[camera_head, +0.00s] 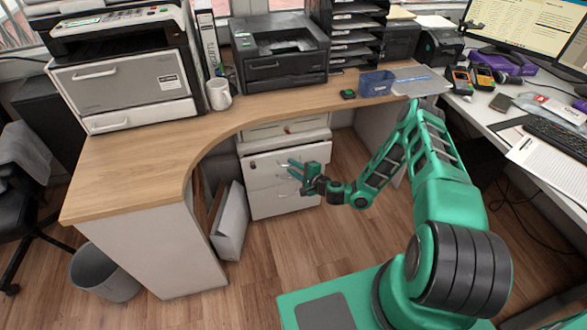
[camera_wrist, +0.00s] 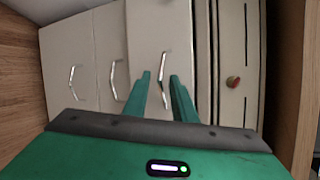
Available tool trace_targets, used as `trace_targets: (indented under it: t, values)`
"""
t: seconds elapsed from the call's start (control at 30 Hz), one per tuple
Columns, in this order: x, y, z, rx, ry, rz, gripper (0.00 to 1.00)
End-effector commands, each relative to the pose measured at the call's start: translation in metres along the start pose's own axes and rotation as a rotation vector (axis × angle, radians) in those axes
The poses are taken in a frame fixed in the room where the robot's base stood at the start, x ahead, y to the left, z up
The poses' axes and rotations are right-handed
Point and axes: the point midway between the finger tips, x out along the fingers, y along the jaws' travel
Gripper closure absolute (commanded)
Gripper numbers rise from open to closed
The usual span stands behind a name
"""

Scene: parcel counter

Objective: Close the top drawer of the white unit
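The white unit (camera_head: 262,195) stands under the wooden desk, with a stack of drawers. Its top drawer (camera_wrist: 150,32) fills the middle of the wrist view, where the picture is turned sideways, and its front appears to stand out past the lower fronts. Its metal handle (camera_wrist: 163,62) shows between my fingertips. My gripper (camera_head: 292,168) is in front of the unit, its fingers pointing at the upper front. In the wrist view my gripper (camera_wrist: 160,76) is open, its fingers apart with nothing held. I cannot tell whether the fingertips touch the drawer front. The drawer's inside is hidden.
A desk panel with a reddish knob (camera_wrist: 232,82) is beside the top drawer in the wrist view. The wooden desktop (camera_head: 140,160) overhangs the unit. A grey file box (camera_head: 232,225) stands left of the unit, and a bin (camera_head: 103,275) further left. The floor before the unit is clear.

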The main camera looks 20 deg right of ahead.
Motion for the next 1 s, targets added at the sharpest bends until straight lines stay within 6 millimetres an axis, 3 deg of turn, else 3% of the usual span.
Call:
trace_targets:
  t: [0.33,0.37,0.47,0.67,1.0]
  values:
    - [0.005,0.0,0.0,-0.001,0.0,0.001,0.76]
    - [0.005,0.0,0.0,-0.001,0.0,0.001,0.78]
    - [0.005,0.0,0.0,0.0,0.0,0.001,1.0]
    - [0.006,0.001,0.0,-0.002,0.0,0.002,1.0]
    - [0.043,-0.013,-0.012,-0.002,0.0,0.006,1.0]
